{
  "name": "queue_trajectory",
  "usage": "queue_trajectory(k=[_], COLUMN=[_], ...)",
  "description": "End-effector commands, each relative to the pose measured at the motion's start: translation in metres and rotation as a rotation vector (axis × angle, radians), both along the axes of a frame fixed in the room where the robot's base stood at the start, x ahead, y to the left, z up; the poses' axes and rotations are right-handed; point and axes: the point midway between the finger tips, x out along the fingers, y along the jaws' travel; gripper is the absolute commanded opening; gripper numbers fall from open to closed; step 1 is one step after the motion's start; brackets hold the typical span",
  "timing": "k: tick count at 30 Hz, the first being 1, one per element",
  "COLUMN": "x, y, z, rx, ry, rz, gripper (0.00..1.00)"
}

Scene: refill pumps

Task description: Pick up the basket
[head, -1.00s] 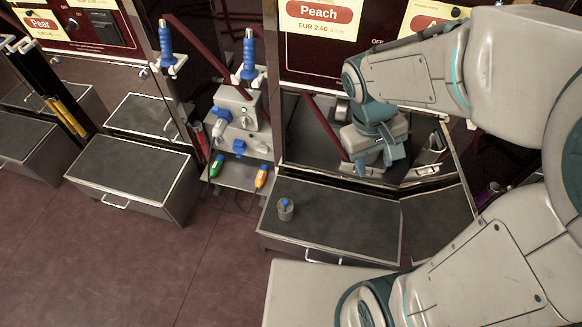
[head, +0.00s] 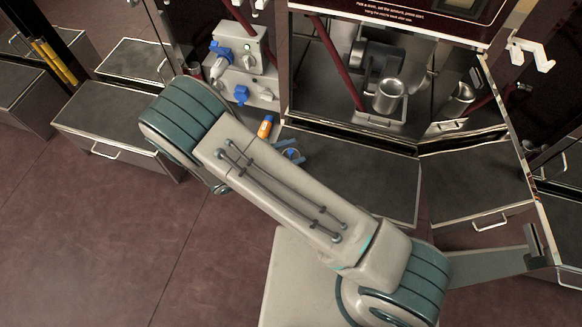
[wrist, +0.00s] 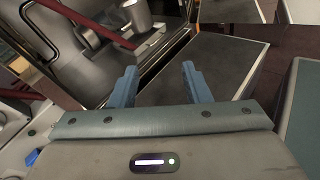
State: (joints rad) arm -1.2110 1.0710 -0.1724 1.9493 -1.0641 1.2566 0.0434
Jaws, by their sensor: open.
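My gripper (wrist: 160,72) is open, its two blue fingers apart, with nothing visible between them in the wrist view. In the head view my forearm crosses the middle, and blue fingertips (head: 281,143) show past its edge above the dark counter. I cannot make out the basket in the wrist view.
A metal cup (head: 388,96) stands in the dispenser niche; it also shows in the wrist view (wrist: 139,14). The dark counter (head: 375,185) is clear on its right side. Dark red hoses hang nearby.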

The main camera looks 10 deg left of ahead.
Motion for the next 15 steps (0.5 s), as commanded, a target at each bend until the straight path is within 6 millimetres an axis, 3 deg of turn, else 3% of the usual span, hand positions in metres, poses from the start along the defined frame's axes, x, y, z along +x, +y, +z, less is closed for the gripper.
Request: queue_trajectory(k=[1, 6, 10, 15], x=[-0.006, -0.020, -0.029, -0.031], y=[0.012, 0.044, 0.058, 0.065], z=[-0.033, -0.092, -0.121, -0.136], rx=[-0.063, -0.216, -0.290, -0.330], ry=[-0.002, -0.025, -0.041, -0.051], rz=[0.086, 0.320, 0.440, 0.507], gripper=[0.43, 0.43, 0.43, 0.43])
